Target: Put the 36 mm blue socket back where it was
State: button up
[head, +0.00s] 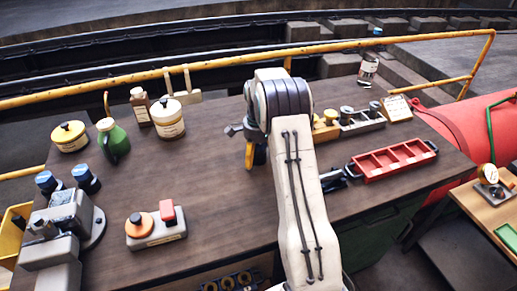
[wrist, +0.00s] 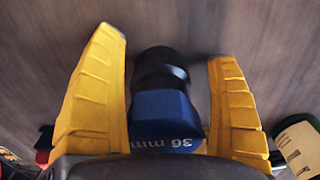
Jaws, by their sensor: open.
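The 36 mm blue socket (wrist: 165,112) is in the wrist view, with a blue labelled body and a black section beyond it. It is over the brown tabletop, between the two yellow fingers of my gripper (wrist: 167,48). The fingers are open, with gaps on both sides of the socket. Whether the socket rests on the table is hard to tell. In the head view my gripper (head: 252,153) points down over the middle of the table; the socket is hidden or too small to make out there.
A grey rail with sockets (head: 360,125) and a red divided tray (head: 393,161) are on the right. A green jug (head: 114,139), cream pot (head: 168,117) and control box with red and orange buttons (head: 156,230) are on the left. Tabletop (head: 215,200) between is clear.

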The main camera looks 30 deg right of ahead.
jog(key=shift+c, duration=0.2)
jog(key=c, duration=1.2)
jog(key=shift+c, duration=0.7)
jog(key=shift+r, duration=0.15)
